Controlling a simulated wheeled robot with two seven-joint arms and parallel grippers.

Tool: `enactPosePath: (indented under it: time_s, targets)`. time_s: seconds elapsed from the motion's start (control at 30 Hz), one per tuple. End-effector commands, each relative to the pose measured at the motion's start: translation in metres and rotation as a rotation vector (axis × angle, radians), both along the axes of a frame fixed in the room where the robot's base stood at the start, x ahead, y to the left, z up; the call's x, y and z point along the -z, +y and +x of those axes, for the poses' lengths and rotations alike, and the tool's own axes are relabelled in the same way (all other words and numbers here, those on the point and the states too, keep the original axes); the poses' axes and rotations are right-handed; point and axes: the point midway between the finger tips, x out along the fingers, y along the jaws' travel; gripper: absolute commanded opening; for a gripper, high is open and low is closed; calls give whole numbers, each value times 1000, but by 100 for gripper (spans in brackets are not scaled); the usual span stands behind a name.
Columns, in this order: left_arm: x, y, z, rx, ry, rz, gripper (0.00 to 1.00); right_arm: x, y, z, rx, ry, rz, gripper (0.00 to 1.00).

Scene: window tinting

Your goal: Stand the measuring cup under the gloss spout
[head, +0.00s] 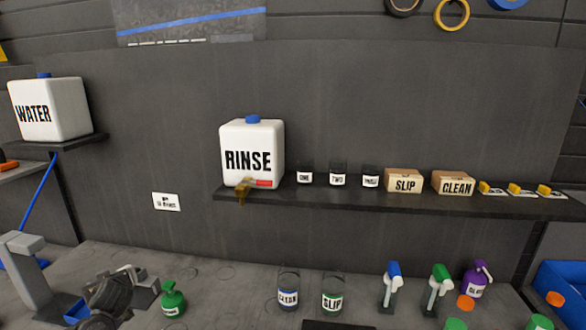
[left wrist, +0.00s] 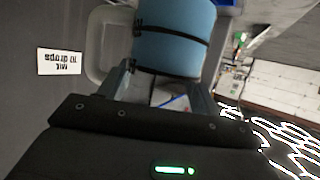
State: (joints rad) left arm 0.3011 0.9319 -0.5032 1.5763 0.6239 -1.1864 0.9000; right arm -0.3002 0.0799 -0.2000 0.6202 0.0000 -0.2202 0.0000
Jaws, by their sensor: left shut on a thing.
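My left gripper (head: 88,306) is low at the left of the head view, over the bench. In the head view, a bit of blue (head: 76,312) shows at the gripper. A grey stand (head: 25,262) with an overhanging top is just left of the gripper. I cannot identify the gloss spout. My right gripper is out of view.
A green bottle (head: 172,300) is close right of the gripper. Jars marked CLEAN (head: 288,296) and SLIP (head: 332,299), spray bottles and a purple bottle (head: 477,279) stand farther right. The RINSE tank (head: 252,140) is on the wall shelf (head: 330,199). Bench around faint rings is clear.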

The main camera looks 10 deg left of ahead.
Motion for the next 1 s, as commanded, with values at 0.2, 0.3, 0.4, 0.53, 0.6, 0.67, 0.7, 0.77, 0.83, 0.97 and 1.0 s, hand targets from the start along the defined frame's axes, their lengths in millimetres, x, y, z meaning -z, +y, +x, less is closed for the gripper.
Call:
enactPosePath:
  time_s: [0.2, 0.3, 0.4, 0.53, 0.6, 0.67, 0.7, 0.77, 0.83, 0.97, 1.0]
  targets:
    - [-8, -31, 16, 71, -2, -1, 37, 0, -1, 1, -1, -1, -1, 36]
    - [-14, -50, 26, 117, -3, -1, 37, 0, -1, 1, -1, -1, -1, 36]
    - [-23, -77, 37, 177, -5, -2, 37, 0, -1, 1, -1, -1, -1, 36]
    - [-36, -120, 51, 271, -5, -3, 37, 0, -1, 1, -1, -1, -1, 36]
    - [-47, -147, 58, 330, -7, 0, 37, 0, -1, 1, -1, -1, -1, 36]
    - [-56, -171, 63, 380, -5, 1, 37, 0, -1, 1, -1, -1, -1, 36]
    - [-62, -187, 65, 414, -6, 1, 37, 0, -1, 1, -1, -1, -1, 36]
    - [-71, -209, 67, 460, -5, 2, 37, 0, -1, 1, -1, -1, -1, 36]
    - [-81, -233, 67, 511, -5, 2, 37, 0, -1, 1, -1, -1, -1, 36]
    - [-100, -275, 65, 597, -6, 1, 37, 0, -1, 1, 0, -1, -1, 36]
    - [-104, -285, 64, 618, -4, 0, 37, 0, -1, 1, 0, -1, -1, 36]
